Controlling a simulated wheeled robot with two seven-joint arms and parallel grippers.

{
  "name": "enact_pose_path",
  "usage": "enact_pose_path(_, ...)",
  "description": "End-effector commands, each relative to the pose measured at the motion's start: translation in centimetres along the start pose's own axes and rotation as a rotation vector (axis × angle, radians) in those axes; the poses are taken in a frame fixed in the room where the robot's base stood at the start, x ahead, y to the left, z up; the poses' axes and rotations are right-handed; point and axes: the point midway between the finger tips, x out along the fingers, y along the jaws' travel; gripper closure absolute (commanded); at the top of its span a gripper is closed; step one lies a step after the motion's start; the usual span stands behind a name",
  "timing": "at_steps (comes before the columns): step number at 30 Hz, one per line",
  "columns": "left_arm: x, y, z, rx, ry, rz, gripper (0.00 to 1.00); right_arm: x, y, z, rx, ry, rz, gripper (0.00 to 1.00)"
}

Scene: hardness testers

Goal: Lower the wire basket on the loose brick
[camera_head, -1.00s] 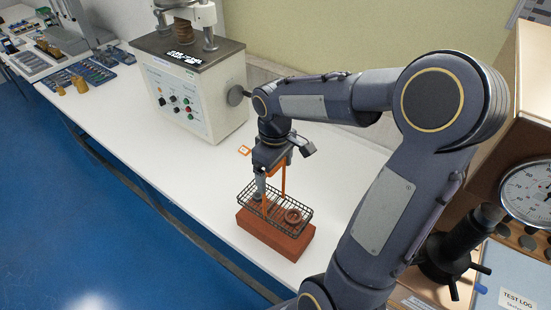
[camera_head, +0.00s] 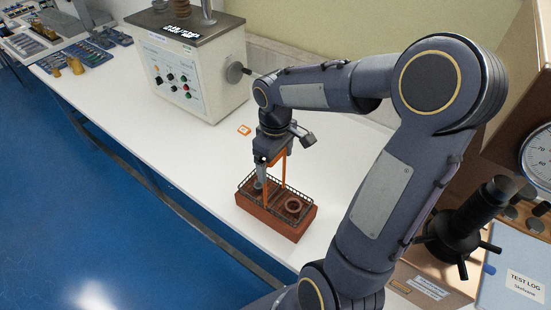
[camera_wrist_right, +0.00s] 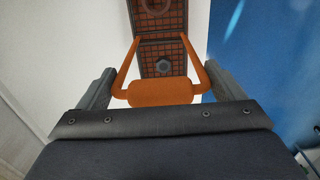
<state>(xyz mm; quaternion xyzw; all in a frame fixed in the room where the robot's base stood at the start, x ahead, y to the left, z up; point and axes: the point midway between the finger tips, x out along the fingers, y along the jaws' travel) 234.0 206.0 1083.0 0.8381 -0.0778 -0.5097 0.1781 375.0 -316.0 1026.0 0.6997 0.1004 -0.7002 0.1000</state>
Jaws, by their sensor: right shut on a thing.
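The wire basket (camera_head: 249,188) is dark mesh with a tall orange handle, whose grip (camera_wrist_right: 160,92) shows in the right wrist view. My right gripper (camera_head: 272,158) is shut on this handle. The basket is level over the red-brown loose brick (camera_head: 265,219) and lines up with its length. It looks very close to or on the brick's top; I cannot tell whether it touches. A ring-shaped part (camera_head: 293,205) lies in the basket's right end, and a grey hexagonal part (camera_wrist_right: 162,66) shows in the wrist view. My left gripper is not in view.
The brick stands on the white bench (camera_head: 190,165) near its front edge. A hardness tester (camera_head: 185,75) stands behind to the left. A small orange-framed tag (camera_head: 244,130) lies behind the basket. A test log (camera_head: 515,285) and a black spindle (camera_head: 470,225) are at the right.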

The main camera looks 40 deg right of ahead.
Motion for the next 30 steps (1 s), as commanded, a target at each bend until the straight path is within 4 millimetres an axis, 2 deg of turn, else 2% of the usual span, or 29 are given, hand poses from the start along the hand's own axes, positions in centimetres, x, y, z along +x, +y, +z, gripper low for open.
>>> enact_pose_path(11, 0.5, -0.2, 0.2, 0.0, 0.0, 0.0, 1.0, 0.7, 0.0, 0.0, 0.0, 0.001, 0.001, 0.62)
enact_pose_path(12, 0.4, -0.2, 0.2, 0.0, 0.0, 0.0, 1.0, 0.6, 0.0, 0.0, 0.0, 0.001, 0.001, 0.07)
enact_pose_path(14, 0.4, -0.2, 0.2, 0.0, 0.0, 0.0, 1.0, 0.6, 0.0, 0.0, 0.0, 0.001, 0.001, 0.0)
enact_pose_path(23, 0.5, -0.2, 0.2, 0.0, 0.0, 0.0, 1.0, 0.2, 0.0, 0.0, 0.001, 0.001, 0.001, 0.0)
enact_pose_path(30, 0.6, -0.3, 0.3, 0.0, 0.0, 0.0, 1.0, -3.7, 0.0, -0.1, 0.0, 0.006, 0.003, 0.0)
